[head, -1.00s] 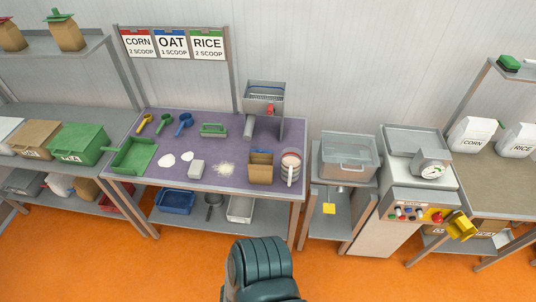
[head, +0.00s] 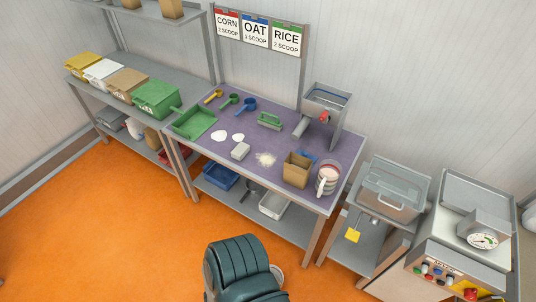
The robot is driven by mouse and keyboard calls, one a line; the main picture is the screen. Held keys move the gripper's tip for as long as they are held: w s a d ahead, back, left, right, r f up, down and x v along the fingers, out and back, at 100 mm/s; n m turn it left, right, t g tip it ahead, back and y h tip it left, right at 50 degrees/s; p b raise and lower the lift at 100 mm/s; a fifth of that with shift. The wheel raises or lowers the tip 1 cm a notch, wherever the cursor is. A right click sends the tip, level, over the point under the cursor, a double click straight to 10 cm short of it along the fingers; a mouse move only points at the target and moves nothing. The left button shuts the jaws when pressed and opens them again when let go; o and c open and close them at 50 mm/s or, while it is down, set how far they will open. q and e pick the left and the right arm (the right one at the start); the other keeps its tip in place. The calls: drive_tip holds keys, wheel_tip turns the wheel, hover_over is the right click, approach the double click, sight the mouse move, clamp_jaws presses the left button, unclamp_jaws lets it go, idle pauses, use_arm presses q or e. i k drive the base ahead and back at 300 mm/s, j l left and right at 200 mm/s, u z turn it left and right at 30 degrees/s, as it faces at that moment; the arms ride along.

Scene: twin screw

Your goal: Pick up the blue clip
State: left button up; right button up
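A small blue item (head: 308,155), which looks like the blue clip, lies on the purple top of the work table (head: 345,170). It is just behind the open brown paper bag (head: 297,172), which partly hides it. Neither of my grippers is in view.
A clear jug (head: 327,179) stands right of the bag. A metal hopper machine (head: 327,105) stands behind. Blue, green and yellow scoops, a green brush (head: 269,121), a green tray (head: 195,122) and white powder piles share the table. Orange floor (head: 120,230) is open in front.

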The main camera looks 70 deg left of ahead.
sight(306, 153)
drive_tip(key=i+u, duration=0.15)
drive_tip(key=u, duration=0.35)
drive_tip(key=i+u, duration=0.1)
drive_tip(key=u, duration=0.35)
drive_tip(key=i+l+u, duration=0.1)
drive_tip(key=u, duration=0.4)
drive_tip(key=i+l+u, duration=0.1)
drive_tip(key=u, duration=0.4)
drive_tip(key=l+u, duration=0.2)
drive_tip(key=u, duration=0.25)
